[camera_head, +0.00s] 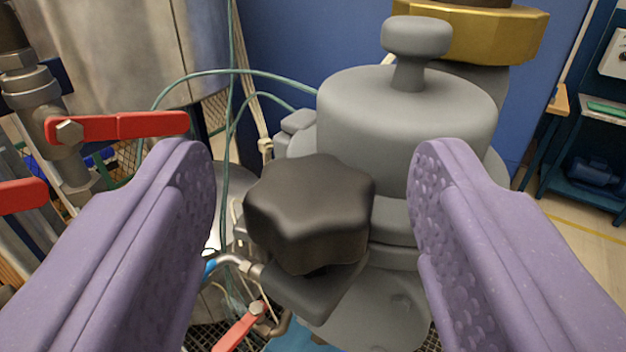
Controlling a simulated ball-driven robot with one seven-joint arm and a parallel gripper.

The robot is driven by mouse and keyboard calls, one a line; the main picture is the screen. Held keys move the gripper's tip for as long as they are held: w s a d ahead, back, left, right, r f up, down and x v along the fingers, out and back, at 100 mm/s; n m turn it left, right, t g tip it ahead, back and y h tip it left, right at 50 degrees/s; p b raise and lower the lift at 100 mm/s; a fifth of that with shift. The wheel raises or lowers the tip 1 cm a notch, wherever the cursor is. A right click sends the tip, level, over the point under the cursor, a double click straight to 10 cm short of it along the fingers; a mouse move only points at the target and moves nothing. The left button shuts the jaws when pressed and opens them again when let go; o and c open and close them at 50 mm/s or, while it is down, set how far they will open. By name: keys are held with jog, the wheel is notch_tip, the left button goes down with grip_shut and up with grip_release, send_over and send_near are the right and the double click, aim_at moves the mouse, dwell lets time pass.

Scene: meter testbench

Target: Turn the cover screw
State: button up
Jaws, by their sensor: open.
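The cover screw is a black, lobed knob (308,212) near the middle of the view, on the front left of a grey meter housing (400,125). The housing has a round cover with a small grey knob (416,38) on top. My gripper (312,215) is open, with purple padded fingers on either side of the black knob. The left finger is close to the knob's left side and the right finger is a little farther off. I see no clear contact. The knob's underside and stem are mostly hidden.
A red-handled valve (118,127) stands at left near the left finger. Another red handle (243,328) is below. Thin green hoses (232,75) run behind the knob. A brass hex fitting (490,35) is at the back. Open floor (575,240) shows at right.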

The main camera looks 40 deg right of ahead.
jog(key=c, duration=1)
jog(key=shift+c, duration=0.2)
